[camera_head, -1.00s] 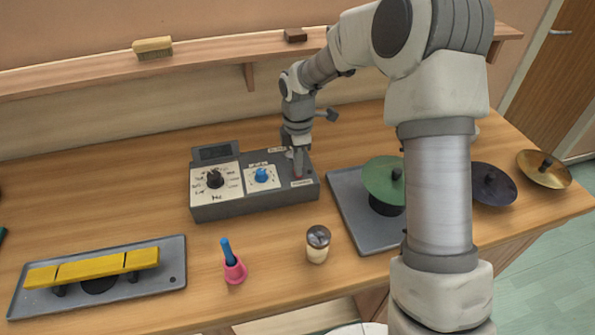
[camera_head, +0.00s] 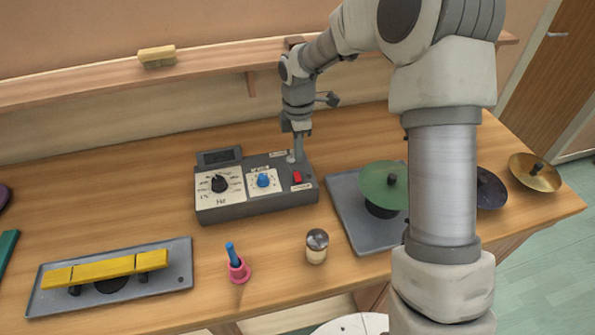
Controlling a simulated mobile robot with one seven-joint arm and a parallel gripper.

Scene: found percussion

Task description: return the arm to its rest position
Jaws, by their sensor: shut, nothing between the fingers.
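My gripper (camera_head: 295,158) is shut and empty. It points down at the back right of the grey control box (camera_head: 252,207), near a red switch (camera_head: 297,177). I cannot tell whether the fingertips touch the box. My arm rises from the lower right, bends at the top, and comes down over the back of the bench. The box also carries a black dial (camera_head: 219,183), a blue knob (camera_head: 263,180) and a small dark display (camera_head: 219,156).
A grey tray with yellow bars (camera_head: 105,268), a blue stick in a pink holder (camera_head: 238,268) and a shaker (camera_head: 317,246) stand in front. A green cymbal (camera_head: 383,184), dark cymbal (camera_head: 491,188) and brass cymbal (camera_head: 534,173) are right. A shelf (camera_head: 210,68) runs behind.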

